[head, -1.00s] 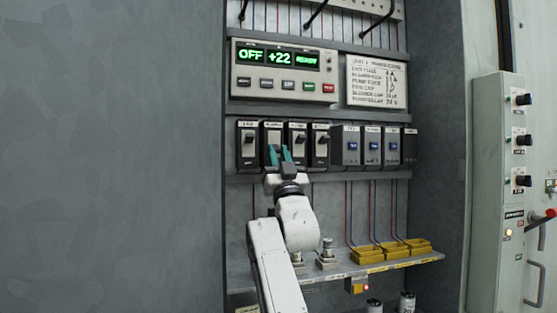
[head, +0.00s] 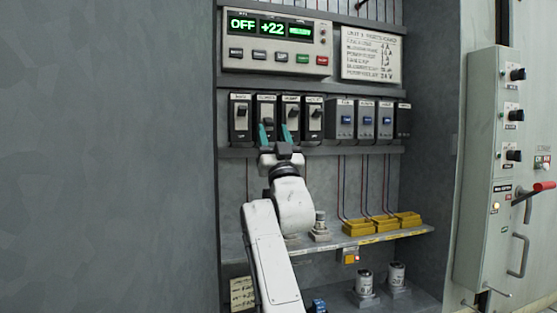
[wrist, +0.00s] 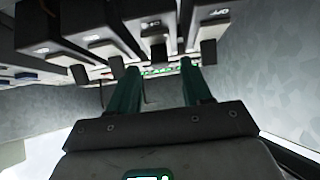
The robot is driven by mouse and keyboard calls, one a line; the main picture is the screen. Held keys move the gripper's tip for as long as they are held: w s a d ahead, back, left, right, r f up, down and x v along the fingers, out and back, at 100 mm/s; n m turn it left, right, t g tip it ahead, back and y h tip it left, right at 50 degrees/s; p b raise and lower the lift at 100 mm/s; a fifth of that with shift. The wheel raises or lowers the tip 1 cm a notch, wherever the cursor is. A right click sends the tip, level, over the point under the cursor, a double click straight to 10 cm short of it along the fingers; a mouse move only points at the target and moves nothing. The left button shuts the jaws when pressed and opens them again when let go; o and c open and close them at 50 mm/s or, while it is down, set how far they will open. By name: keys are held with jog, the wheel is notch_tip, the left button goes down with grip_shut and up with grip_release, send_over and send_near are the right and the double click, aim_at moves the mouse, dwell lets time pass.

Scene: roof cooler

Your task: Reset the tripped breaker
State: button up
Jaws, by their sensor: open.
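Black breakers stand in a row on the panel in the head view: the first (head: 240,104), second (head: 264,104), third (head: 289,103) and fourth (head: 313,104) from the left. My gripper (head: 275,134) is open and empty, its teal fingers at the lower edges of the second and third. In the wrist view the row appears inverted. My gripper (wrist: 161,75) points at the second breaker (wrist: 145,10), with clear space between the fingers. That breaker's dark lever (wrist: 154,46) sits differently from its neighbours' paler levers. I cannot tell which breaker is tripped from the labels.
Blue-switch breakers (head: 363,106) continue the row to the right. Above is a control unit (head: 275,70) whose display reads OFF and +22. Below, a shelf (head: 345,241) carries yellow trays (head: 383,224) and a small post (head: 320,228). A grey wall fills the left.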

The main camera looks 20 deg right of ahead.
jog(key=b+v, duration=0.2)
jog(key=v, duration=0.6)
jog(key=shift+s+f, duration=0.2)
jog(key=s+d+f+g+h, duration=0.1)
jog(key=d+f+g, duration=0.15)
jog(key=f, duration=0.85)
jog(key=s+d+f+g, duration=0.15)
jog(key=f+g, duration=0.25)
jog(key=f, duration=0.7)
jog(key=s+d+f+g, duration=0.25)
jog(key=s+f, duration=0.35)
jog(key=f, duration=0.4)
jog(key=s+d+f+g, duration=0.1)
jog(key=s+f+g, duration=0.35)
jog(key=f, duration=0.45)
jog(key=s+f+g, duration=0.4)
jog(key=s+f, duration=0.3)
jog(key=s, duration=0.6)
jog(key=s+f+g, duration=0.4)
jog(key=s+f, duration=0.3)
jog(key=s, duration=0.7)
jog(key=s+f+g, duration=0.5)
jog(key=s+f, duration=0.3)
jog(key=s, duration=0.5)
jog(key=shift+s+d+y, duration=0.15)
jog(key=shift+s+y, duration=0.05)
jog(key=shift+y, duration=0.2)
